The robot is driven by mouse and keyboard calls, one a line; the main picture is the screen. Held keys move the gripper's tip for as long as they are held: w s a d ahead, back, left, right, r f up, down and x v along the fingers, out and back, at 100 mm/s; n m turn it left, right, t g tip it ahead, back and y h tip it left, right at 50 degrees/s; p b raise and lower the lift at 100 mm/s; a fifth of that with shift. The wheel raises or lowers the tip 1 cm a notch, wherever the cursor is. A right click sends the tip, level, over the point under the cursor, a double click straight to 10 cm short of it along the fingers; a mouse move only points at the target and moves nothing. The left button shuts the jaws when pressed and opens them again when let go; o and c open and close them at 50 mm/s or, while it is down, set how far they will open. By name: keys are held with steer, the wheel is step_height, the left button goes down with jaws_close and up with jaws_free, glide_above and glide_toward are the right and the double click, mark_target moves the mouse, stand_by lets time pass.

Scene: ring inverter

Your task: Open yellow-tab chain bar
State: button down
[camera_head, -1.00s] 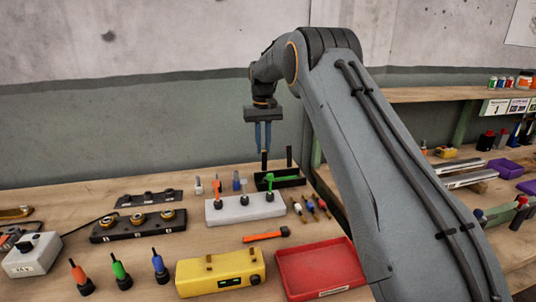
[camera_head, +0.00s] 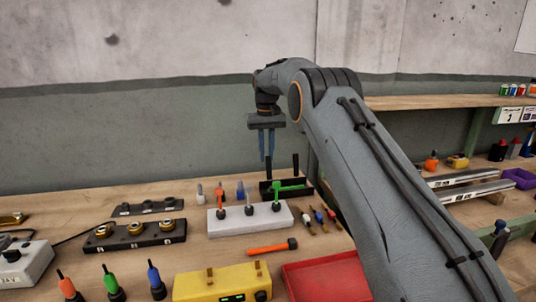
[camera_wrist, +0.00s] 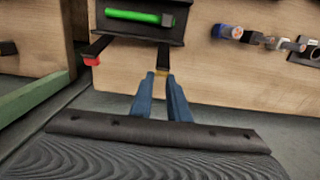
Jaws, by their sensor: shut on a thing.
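The black chain holder (camera_head: 300,192) stands at the back of the bench, with a green piece (camera_head: 290,186) lying across it. Two dark bars rise from it, a left one (camera_head: 268,172) and a right one (camera_head: 296,166). In the wrist view, one bar ends in a yellow tab (camera_wrist: 162,72) and the other in a red tab (camera_wrist: 91,61). My gripper (camera_head: 267,158) points down over the left bar. In the wrist view my gripper (camera_wrist: 163,82) has its blue fingers closed on the yellow-tab bar's end. The fingers partly hide that tab.
A white block with pegs (camera_head: 250,223) stands in front of the holder. Loose coloured tools (camera_head: 320,219) lie at its right. A yellow box (camera_head: 222,284) and a red tray (camera_head: 330,280) are at the front. My arm hides much of the right side.

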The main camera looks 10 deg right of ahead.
steer(key=shift+w+f, duration=0.15)
steer(key=shift+f, duration=0.15)
steer(key=c, duration=1.7)
jaws_free()
steer(key=shift+w+f, duration=0.1)
steer(key=shift+w, duration=0.05)
steer(key=shift+r+b, duration=0.7)
steer(key=shift+r, duration=3.35)
steer(key=shift+r, duration=0.1)
